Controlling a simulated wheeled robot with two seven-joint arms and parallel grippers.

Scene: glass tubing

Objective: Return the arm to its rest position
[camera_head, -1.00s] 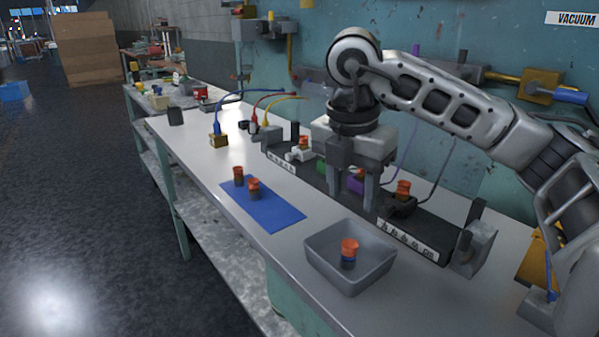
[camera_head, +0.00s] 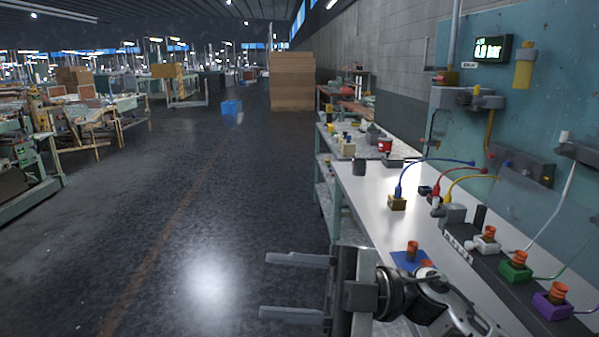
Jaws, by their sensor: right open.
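My right gripper (camera_head: 296,286) shows at the bottom centre of the head view. Its two grey fingers point left and stand well apart, with nothing between them. It is in front of the workbench's left edge, over the dark floor as seen from here. My right arm (camera_head: 440,300) reaches in from the lower right and covers part of the bench. My left gripper is not in view.
The workbench (camera_head: 372,196) runs along the right. The floor (camera_head: 200,230) at left is clear.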

